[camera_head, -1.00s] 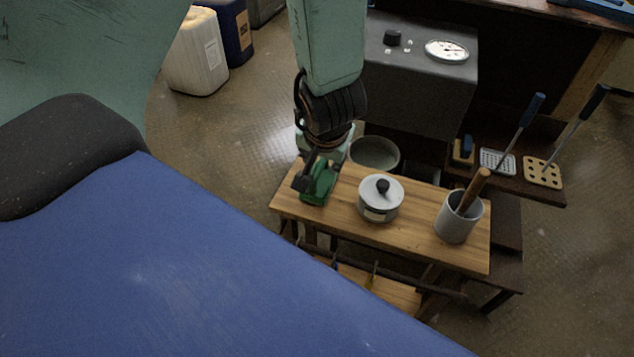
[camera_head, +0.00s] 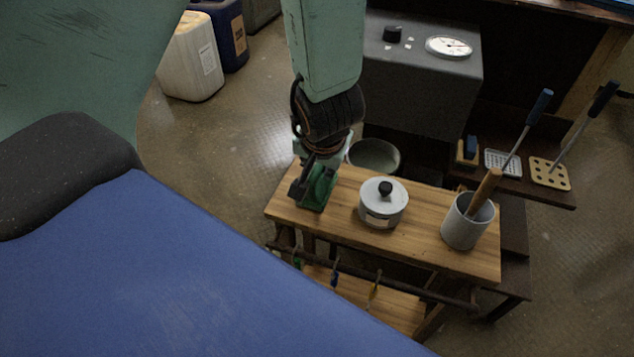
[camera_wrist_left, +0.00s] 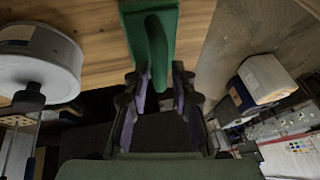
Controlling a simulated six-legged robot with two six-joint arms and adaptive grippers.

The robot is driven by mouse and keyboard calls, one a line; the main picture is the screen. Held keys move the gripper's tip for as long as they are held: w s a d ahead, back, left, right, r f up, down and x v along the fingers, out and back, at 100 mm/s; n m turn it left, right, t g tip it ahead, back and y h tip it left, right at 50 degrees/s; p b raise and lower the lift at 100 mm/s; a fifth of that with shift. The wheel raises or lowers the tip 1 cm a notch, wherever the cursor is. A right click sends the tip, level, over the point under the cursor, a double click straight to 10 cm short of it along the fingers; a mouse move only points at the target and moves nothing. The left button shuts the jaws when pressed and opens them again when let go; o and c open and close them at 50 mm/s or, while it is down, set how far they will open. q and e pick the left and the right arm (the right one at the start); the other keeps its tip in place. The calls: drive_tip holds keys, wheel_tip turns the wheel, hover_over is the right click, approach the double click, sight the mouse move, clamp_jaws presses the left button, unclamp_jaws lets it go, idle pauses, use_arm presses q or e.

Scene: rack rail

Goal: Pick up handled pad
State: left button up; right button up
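The handled pad, a green flat block with a raised green handle, stands on the wooden cart top at its left end (camera_head: 320,192). In the left wrist view its handle (camera_wrist_left: 157,52) points down between my fingers. My left gripper (camera_head: 308,184) is right at the pad and partly hides it in the head view. In the left wrist view my left gripper (camera_wrist_left: 156,82) is open, with a finger on each side of the handle's near end and gaps visible. My right gripper is not in view.
A lidded grey pot (camera_head: 383,205) stands just right of the pad. A grey crock (camera_head: 464,228) with a wooden-handled tool stands at the right end. Behind are a round basin (camera_head: 374,155), a dark box with a dial (camera_head: 425,85) and a shelf with a blue-handled block (camera_head: 467,151).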

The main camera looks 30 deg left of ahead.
sight(319, 169)
use_arm(q)
drive_tip(key=shift+c, duration=0.7)
drive_tip(key=shift+s+d+r, duration=0.1)
drive_tip(key=shift+r, duration=0.05)
clamp_jaws()
drive_tip(key=shift+r, duration=0.1)
wheel_tip(319, 169, up, 10)
drive_tip(key=p, duration=0.9)
